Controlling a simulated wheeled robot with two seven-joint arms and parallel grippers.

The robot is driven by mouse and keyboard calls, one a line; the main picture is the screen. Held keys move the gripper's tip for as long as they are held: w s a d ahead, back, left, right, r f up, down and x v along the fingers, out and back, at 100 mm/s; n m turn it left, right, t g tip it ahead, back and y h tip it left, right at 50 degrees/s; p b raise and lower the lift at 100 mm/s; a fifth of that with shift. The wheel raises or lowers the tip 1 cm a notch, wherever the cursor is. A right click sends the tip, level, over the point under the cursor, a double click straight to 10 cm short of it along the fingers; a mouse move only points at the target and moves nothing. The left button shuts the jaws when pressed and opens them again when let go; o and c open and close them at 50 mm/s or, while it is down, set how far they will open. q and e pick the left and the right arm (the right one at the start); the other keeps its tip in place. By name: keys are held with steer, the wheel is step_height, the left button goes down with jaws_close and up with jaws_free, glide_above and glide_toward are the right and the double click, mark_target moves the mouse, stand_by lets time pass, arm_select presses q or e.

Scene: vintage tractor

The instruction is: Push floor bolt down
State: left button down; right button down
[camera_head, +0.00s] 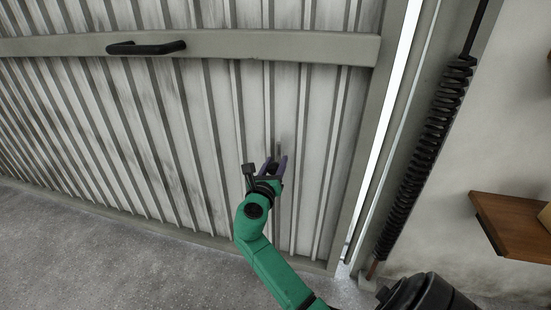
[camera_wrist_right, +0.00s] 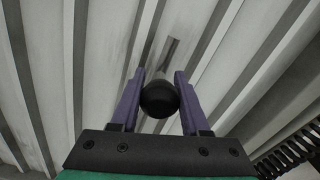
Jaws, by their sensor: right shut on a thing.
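The corrugated metal door (camera_head: 200,110) fills most of the head view. My right gripper (camera_head: 275,163), with purple fingers on a green arm, is up against the lower right part of the door. In the right wrist view the gripper (camera_wrist_right: 160,92) has a finger on each side of a round black knob (camera_wrist_right: 160,99), shut on it. I take the knob to be the floor bolt's handle. A short dark grey bar (camera_wrist_right: 170,49) shows on the door behind it. The bolt's lower end cannot be made out. My left gripper is not in view.
A black bar handle (camera_head: 146,48) sits on the door's crossbar to the upper left. A black coil spring (camera_head: 432,140) stands right of the door frame. A wooden shelf (camera_head: 515,225) juts out at the right. The grey floor (camera_head: 100,255) is clear at the lower left.

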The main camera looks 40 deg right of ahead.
steer(key=shift+f, duration=0.35)
steer(key=shift+c, duration=1.9)
jaws_free()
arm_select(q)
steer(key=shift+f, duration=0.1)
arm_select(e)
steer(key=shift+r, duration=0.1)
steer(key=shift+s+a, duration=0.2)
steer(key=shift+a, duration=0.05)
steer(key=p+v, duration=0.2)
steer(key=v, duration=0.4)
steer(key=shift+r, duration=0.15)
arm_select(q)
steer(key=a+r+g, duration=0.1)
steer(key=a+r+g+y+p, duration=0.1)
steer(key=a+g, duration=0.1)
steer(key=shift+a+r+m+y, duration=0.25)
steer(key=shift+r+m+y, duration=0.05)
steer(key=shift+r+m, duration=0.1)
arm_select(e)
glide_toward(272, 172)
steer(key=shift+s+a, duration=0.2)
steer(key=shift+a, duration=0.1)
steer(key=shift+f, duration=0.2)
